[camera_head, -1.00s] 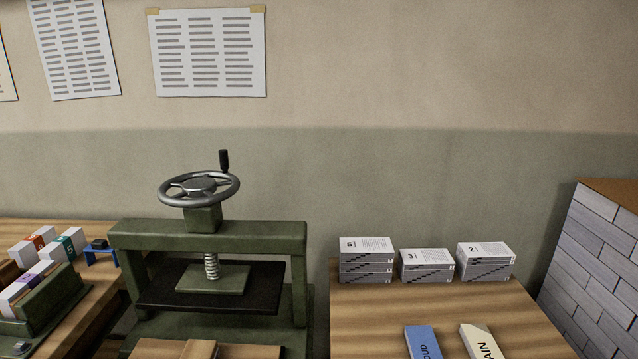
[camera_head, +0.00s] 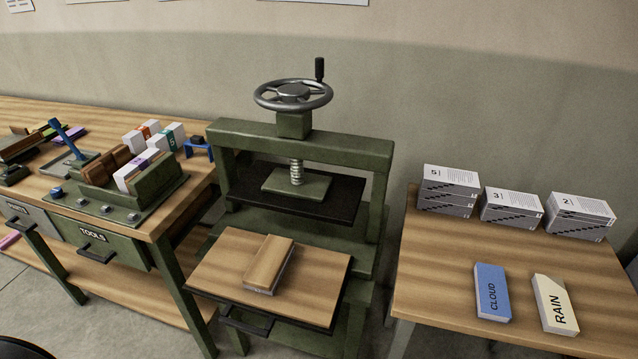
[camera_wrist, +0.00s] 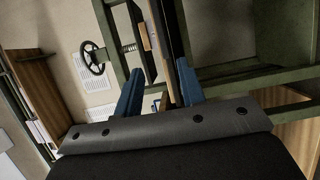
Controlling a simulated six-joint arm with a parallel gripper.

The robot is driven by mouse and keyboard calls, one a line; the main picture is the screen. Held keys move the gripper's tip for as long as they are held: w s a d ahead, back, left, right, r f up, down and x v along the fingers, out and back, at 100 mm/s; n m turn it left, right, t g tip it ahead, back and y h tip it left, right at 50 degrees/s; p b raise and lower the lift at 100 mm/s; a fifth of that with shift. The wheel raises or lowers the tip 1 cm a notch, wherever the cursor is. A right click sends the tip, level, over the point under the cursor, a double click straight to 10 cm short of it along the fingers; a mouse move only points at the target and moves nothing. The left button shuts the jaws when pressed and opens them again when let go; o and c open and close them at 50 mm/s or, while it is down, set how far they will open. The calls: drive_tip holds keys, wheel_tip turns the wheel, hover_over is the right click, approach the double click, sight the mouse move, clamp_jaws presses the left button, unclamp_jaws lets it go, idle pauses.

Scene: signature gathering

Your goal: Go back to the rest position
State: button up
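My gripper (camera_wrist: 160,92) shows in the wrist view as two blue fingers standing well apart, with nothing between them that I can see touching either finger. Beyond the fingers, the green press (camera_wrist: 122,62) and its handwheel (camera_wrist: 94,58) appear turned on their side. My gripper is not visible in the head view. There, the green press (camera_head: 298,128) stands in the middle with its handwheel (camera_head: 293,96) on top. A wooden block (camera_head: 268,264) with a pale lower edge lies on the press's pulled-out wooden board (camera_head: 318,290).
The left bench holds a green fixture (camera_head: 150,192) with white blocks, a blue-handled tool (camera_head: 66,138) and a drawer marked TOOLS (camera_head: 98,242). The right table (camera_head: 440,268) holds paper stacks (camera_head: 448,190), a blue CLOUD block (camera_head: 491,292) and a cream RAIN block (camera_head: 554,304).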

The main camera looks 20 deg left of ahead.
sight(234, 327)
drive_tip(key=x, duration=1.3)
drive_tip(key=a+x, duration=0.1)
drive_tip(key=x, duration=0.5)
drive_tip(key=shift+w, duration=0.95)
drive_tip(key=d+v, duration=0.1)
drive_tip(key=v, duration=1.9)
drive_tip(key=shift+s+d, duration=0.2)
drive_tip(key=shift+s, duration=0.2)
